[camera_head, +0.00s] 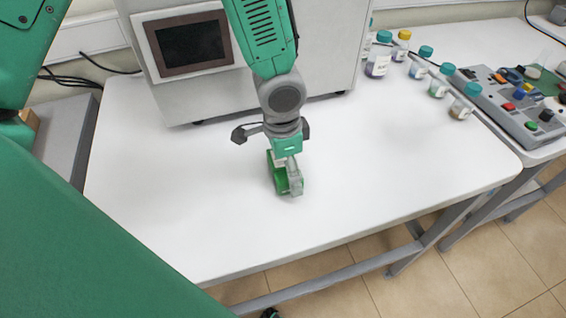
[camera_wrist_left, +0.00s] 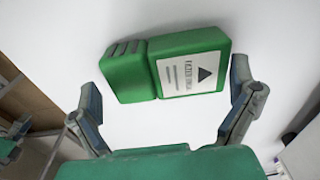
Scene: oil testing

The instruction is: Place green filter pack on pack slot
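The green filter pack (camera_head: 280,180) is on the white table, partly hidden under my left gripper (camera_head: 287,160) in the head view. In the left wrist view the filter pack (camera_wrist_left: 165,70) shows a white label with a black triangle and lies slightly tilted in the picture. My left gripper (camera_wrist_left: 165,90) is open, with one finger at each end of the pack and narrow gaps between. My right gripper is not in view. I cannot make out a pack slot in either view.
A white machine (camera_head: 240,90) with a dark screen stands at the table's back. Several capped bottles (camera_head: 425,62) stand at the back right. A second table holds a control box (camera_head: 520,105) with coloured buttons. The white table's (camera_head: 400,170) middle and right are clear.

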